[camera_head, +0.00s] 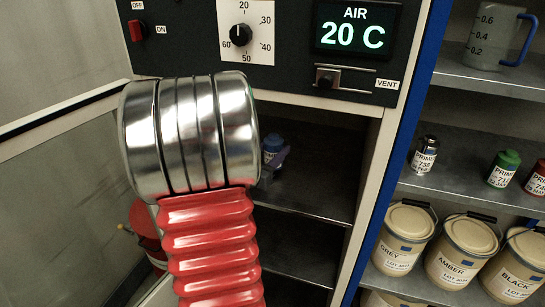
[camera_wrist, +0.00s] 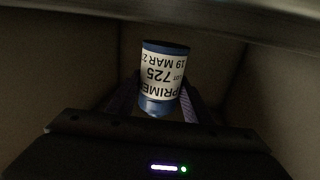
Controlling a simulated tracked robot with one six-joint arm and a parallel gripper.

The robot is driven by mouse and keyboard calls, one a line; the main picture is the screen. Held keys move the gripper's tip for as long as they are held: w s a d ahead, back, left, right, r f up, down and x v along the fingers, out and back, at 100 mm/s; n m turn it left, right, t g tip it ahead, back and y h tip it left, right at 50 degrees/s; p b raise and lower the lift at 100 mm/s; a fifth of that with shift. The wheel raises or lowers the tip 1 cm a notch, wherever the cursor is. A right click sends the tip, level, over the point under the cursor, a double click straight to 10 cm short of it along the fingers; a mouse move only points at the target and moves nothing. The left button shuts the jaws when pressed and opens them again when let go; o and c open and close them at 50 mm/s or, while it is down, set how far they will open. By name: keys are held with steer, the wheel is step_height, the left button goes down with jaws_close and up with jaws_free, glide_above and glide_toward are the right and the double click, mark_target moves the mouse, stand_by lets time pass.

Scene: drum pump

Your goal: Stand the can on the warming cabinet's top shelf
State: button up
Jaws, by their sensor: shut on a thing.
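A small can with a blue rim and a white label reading PRIME and 725 is between the two dark fingers of my gripper (camera_wrist: 160,100) in the wrist view. The can (camera_wrist: 163,75) appears upside down in that picture. In the head view the blue can (camera_head: 272,148) shows small inside the open warming cabinet (camera_head: 362,160), just right of my metal wrist. Dark shelves (camera_head: 315,195) show inside it. My arm hides much of the opening and most of the gripper. I cannot tell whether the can touches a shelf.
The cabinet's panel above the opening has a dial (camera_head: 240,35), a display (camera_head: 356,27) reading AIR 20 C and a vent slider (camera_head: 327,79). On the right, a rack holds a jug (camera_head: 495,35), small cans (camera_head: 424,155) and cream pails (camera_head: 405,235).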

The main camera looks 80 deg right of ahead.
mark_target(268, 159)
steer(key=shift+f, duration=0.95)
steer(key=shift+f, duration=0.1)
steer(key=o, duration=1.3)
steer(key=shift+v, duration=3.75)
